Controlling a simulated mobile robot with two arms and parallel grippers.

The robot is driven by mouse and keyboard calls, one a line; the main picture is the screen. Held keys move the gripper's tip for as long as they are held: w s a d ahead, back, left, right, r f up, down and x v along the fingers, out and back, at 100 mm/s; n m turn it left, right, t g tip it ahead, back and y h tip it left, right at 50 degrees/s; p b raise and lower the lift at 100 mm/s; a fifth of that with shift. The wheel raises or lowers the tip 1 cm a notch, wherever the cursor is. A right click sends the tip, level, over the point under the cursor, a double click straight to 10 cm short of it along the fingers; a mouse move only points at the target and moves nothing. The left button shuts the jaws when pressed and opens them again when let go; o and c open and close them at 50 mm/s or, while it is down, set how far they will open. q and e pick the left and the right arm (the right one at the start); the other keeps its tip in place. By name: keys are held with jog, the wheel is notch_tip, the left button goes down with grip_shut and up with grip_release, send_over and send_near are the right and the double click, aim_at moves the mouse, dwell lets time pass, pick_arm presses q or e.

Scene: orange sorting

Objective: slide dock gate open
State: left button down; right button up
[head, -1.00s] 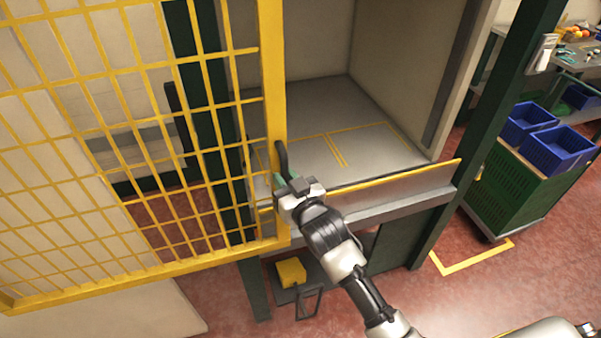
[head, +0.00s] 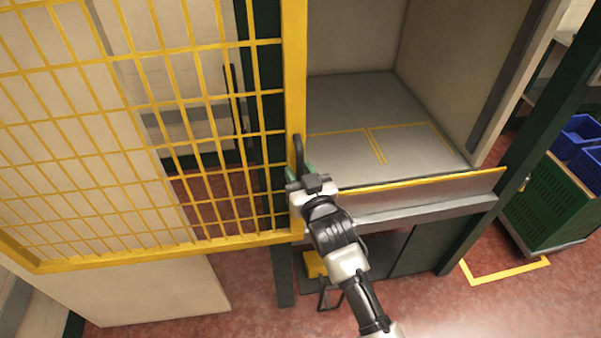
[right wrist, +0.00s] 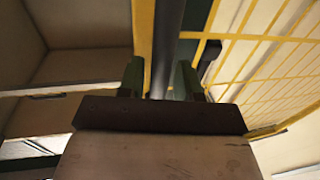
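The dock gate (head: 296,70) is a yellow mesh panel covering the left part of the view. The bay to the right of its edge post is uncovered. A dark upright handle (head: 298,150) is fixed on that post. My right gripper (head: 302,174) is at the handle, with its green fingers around it. In the right wrist view the handle (right wrist: 165,45) passes between the two fingers (right wrist: 160,80), which look closed on it. The exact contact is partly hidden by the gripper body. My left gripper is not in view.
The grey dock bay floor (head: 350,105) with yellow markings is empty. A sill with a yellow edge (head: 430,186) crosses its front. A green crate cart (head: 550,205) with blue crates (head: 578,135) stands at right. A yellow object (head: 314,264) sits below the bay.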

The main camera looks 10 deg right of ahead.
jog(key=shift+o, duration=0.5)
jog(key=b+v, duration=0.2)
jog(key=v, duration=0.8)
jog(key=shift+s+b, duration=0.35)
jog(key=shift+s, duration=0.05)
